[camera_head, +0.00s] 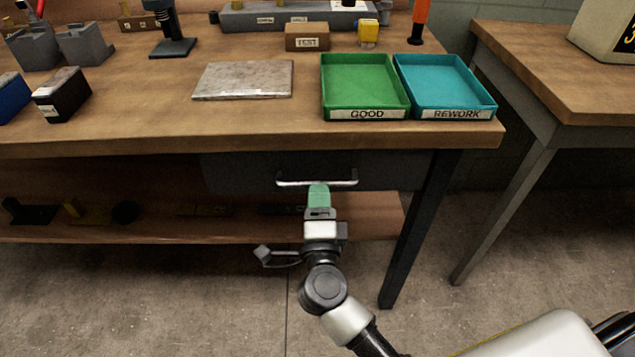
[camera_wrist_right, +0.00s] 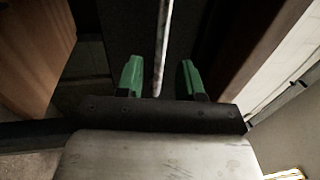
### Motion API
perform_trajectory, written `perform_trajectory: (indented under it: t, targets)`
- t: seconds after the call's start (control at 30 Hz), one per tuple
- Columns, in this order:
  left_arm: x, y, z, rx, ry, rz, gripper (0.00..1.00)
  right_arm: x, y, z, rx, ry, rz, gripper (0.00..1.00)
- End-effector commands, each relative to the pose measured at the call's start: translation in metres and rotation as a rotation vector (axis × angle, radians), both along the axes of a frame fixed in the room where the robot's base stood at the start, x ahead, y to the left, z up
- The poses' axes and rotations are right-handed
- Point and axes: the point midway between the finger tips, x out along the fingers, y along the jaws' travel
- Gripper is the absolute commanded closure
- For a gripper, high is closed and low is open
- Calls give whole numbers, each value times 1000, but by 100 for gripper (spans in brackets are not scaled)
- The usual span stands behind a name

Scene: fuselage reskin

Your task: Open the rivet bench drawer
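The rivet bench drawer (camera_head: 235,172) is a dark front under the wooden top, and it looks closed. Its pale metal bar handle (camera_head: 290,183) runs across the front. My right gripper (camera_head: 318,190) is at the middle of the handle. In the right wrist view the gripper (camera_wrist_right: 160,78) is open, with green fingers on either side of the handle bar (camera_wrist_right: 163,40). Gaps show between the bar and both fingers. My left gripper is not in view.
The bench top (camera_head: 200,130) holds a green GOOD tray (camera_head: 365,113), a teal REWORK tray (camera_head: 450,113) and a metal plate (camera_head: 243,80). A lower shelf (camera_head: 180,230) and a dark bench leg (camera_head: 410,240) are near my right arm. Floor in front is clear.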

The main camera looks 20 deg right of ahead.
Motion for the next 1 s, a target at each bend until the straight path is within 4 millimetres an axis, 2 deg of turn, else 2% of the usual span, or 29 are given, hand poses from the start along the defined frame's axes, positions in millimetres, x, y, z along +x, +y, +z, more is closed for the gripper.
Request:
perform_trajectory:
  t: [0.1, 0.3, 0.63, 0.87, 1.0]
  targets:
    - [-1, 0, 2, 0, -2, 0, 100, 19, -6, 4, -3, -2, -1, 63]
    - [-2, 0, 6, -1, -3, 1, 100, 37, -11, 7, -2, 0, 0, 63]
    - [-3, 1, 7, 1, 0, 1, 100, 40, -12, 7, -2, 1, 1, 63]
    - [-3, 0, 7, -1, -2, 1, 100, 40, -12, 7, -2, 1, 0, 98]
    - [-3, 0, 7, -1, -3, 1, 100, 40, -12, 7, -2, 1, 0, 100]
